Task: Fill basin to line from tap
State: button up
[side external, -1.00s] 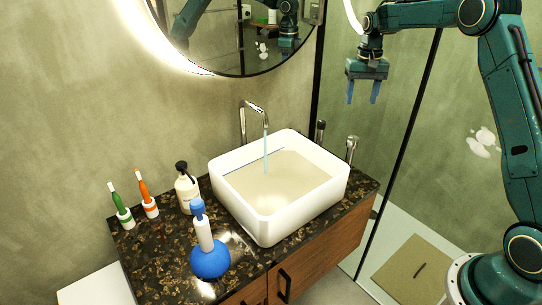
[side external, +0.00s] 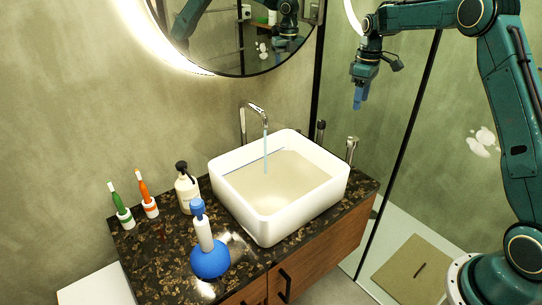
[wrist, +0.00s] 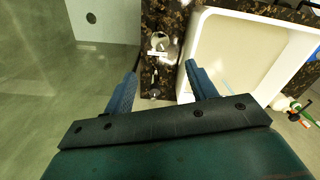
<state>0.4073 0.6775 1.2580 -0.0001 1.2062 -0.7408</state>
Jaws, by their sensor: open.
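The white rectangular basin (side external: 262,217) sits on the dark speckled counter. A blue line (side external: 262,161) runs along its inner back wall. The chrome tap (side external: 254,108) arches over the basin and a thin pale-blue stream (side external: 266,150) falls from it into the basin. Water seems to lie in the bottom; its exact level is hard to tell. Two chrome fittings, one a lever-like handle (side external: 351,149), stand at the counter's right end. My gripper (side external: 358,104) hangs open and empty, above and right of the basin. In the wrist view its blue fingers (wrist: 162,88) are apart, with the basin (wrist: 192,50) beyond.
A round mirror (side external: 240,40) hangs behind. A dark-framed glass panel stands right of the counter.

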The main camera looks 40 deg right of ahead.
aim_at(353, 138)
notch_tip(353, 138, down, 14)
jog(key=shift+r, duration=0.1)
dwell(0.9)
jog(key=c, duration=1)
jog(key=shift+m, duration=0.4)
jog(key=m, duration=0.5)
jog(key=shift+m, duration=0.3)
jog(key=shift+r, duration=0.1)
jog(key=shift+m, duration=0.3)
